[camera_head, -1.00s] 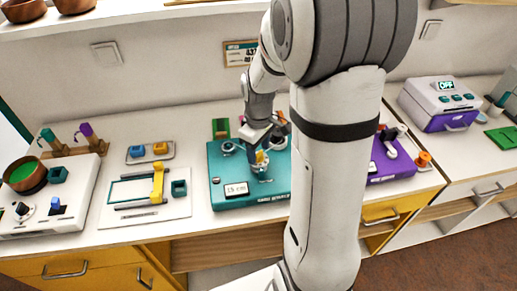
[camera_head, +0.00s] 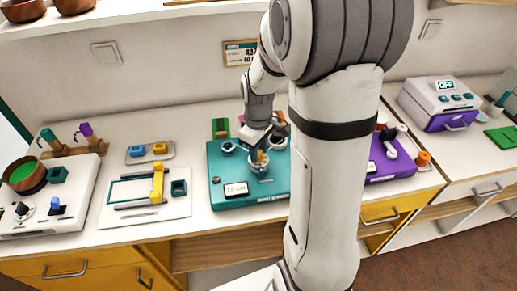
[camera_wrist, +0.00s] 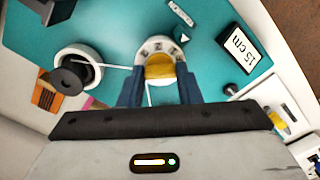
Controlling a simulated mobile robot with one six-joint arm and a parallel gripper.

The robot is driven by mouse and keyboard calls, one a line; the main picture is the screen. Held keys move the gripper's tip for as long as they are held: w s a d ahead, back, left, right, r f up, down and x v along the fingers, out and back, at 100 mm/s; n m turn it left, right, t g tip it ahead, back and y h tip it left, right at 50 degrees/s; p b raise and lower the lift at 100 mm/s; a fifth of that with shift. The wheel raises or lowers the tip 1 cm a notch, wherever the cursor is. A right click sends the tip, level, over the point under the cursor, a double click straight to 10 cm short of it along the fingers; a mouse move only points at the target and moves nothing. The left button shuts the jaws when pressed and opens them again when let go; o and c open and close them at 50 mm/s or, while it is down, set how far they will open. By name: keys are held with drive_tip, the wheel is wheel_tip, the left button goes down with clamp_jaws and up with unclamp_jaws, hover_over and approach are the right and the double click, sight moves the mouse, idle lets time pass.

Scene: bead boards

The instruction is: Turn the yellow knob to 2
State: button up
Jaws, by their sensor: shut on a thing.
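The yellow knob (camera_wrist: 159,67) sits in a round white dial ring (camera_wrist: 151,43) on the teal board (camera_head: 225,165). In the head view the knob (camera_head: 261,156) is partly covered by my gripper. My gripper (camera_wrist: 160,92) comes down from above, with its two dark blue fingers on either side of the knob, shut on it. The ring carries dark marks, too small and turned to read surely. A small white triangle shows on the board beside the ring.
A small display reading 15 cm (camera_wrist: 238,48) is on the teal board. A white round part with a dark spool (camera_wrist: 75,70) stands beside the knob. A purple board (camera_head: 385,163) is to the right behind my arm; a white slider board (camera_head: 120,215) is to the left.

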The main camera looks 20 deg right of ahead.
drive_tip(key=shift+m, duration=0.3)
drive_tip(key=m, duration=0.4)
drive_tip(key=shift+b, duration=0.3)
drive_tip(key=shift+m, duration=2)
drive_tip(key=o, duration=1)
wheel_tip(320, 180, up, 8)
drive_tip(key=shift+f, duration=0.1)
